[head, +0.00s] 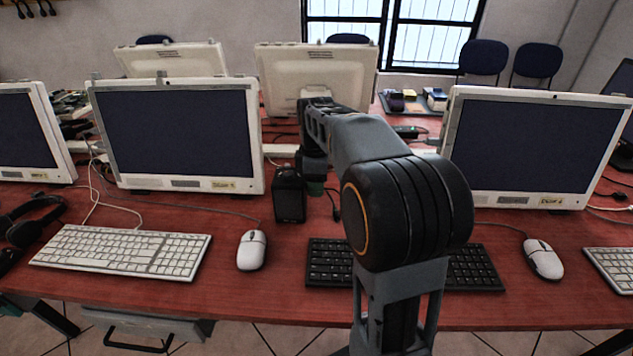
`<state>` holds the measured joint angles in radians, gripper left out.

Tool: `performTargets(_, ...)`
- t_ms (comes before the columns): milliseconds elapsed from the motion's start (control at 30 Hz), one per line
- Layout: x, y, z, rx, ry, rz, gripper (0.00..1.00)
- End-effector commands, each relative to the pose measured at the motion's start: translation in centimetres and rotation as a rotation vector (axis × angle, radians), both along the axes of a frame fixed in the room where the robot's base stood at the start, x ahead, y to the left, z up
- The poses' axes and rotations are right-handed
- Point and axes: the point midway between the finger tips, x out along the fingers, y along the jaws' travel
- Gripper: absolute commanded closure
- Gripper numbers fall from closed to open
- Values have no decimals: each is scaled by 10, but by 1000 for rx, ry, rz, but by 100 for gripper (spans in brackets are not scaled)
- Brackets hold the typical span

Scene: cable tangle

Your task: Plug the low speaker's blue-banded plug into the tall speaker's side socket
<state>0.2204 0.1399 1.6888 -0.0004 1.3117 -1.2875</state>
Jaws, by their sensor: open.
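A black upright box-shaped speaker (289,196) stands on the red table, just left of my arm; it looks like the tall speaker. Its side socket cannot be made out. My gripper (315,172) points down just behind and right of this speaker's top, partly hidden, with its jaws open. A small dark green part (316,188) shows below it; I cannot tell what it belongs to. A dark cable end (335,206) lies on the table right of the speaker. I cannot make out the low speaker or any blue-banded plug; my arm hides part of the table.
Monitors (178,135) and (530,150) flank the speaker area. A white keyboard (122,252), a black keyboard (330,262) and white mice (252,250) and (542,258) lie along the front. Red table (285,275) is bare between the left mouse and black keyboard.

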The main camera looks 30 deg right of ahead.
Motion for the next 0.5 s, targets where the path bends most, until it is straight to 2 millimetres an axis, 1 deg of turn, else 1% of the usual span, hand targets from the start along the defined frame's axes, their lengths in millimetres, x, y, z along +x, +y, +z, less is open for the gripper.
performTargets(133, 0, 0, 2, 0, -1, 0, 55)
performTargets(233, 0, 0, 11, -1, -2, 0, 55)
performTargets(367, 0, 0, 34, -1, -3, 0, 55)
performTargets(500, 0, 0, 64, 0, -2, 0, 55)
